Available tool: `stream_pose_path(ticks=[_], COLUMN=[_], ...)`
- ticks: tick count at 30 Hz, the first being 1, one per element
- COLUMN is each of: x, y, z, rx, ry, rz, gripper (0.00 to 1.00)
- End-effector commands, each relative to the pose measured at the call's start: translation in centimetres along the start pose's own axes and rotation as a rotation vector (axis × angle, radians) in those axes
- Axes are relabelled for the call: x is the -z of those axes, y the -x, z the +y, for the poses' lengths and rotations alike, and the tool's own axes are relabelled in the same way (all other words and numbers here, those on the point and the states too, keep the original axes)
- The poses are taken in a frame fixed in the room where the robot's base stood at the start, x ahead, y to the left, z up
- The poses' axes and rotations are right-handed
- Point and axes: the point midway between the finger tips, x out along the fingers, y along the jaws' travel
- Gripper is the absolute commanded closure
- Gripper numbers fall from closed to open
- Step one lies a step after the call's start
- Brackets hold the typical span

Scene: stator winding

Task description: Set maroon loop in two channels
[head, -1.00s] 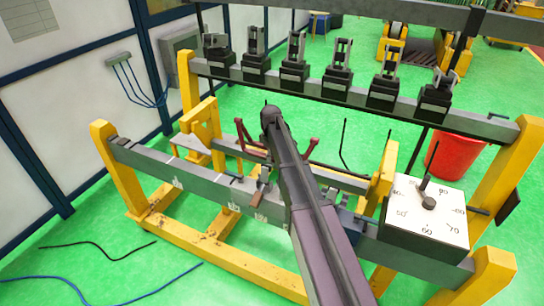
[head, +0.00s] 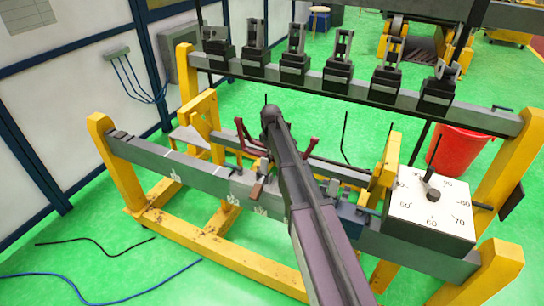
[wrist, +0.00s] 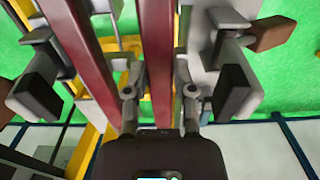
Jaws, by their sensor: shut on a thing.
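The maroon loop shows in the head view as two upright ends (head: 241,131) on either side of my arm's tip. Its middle is hidden behind the arm. In the wrist view two maroon bars of the loop (wrist: 80,52) run lengthwise. My gripper (wrist: 160,92) has its fingers on both sides of the right-hand bar and is shut on it. In the head view my gripper is hidden by the arm, above the fixture's grey beams. The two channels cannot be made out clearly, and I cannot tell whether the loop touches them.
A grey front beam (head: 150,163) with white marks lies on a yellow frame (head: 245,262). Several black clamps (head: 294,66) stand on the rear beam. A white dial box (head: 430,212) is at right, with a red bucket (head: 462,150) behind. Grey dark-tipped clamps (wrist: 232,85) flank my gripper.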

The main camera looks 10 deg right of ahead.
Motion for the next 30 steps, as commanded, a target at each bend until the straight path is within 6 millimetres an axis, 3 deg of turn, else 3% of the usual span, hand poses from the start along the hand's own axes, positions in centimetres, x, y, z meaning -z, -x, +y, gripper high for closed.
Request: stream_pose_path(ticks=[30], x=[0.0], y=[-1.0], z=[0.0], rx=[0.000], ry=[0.000], rz=[0.000], gripper=[1.00])
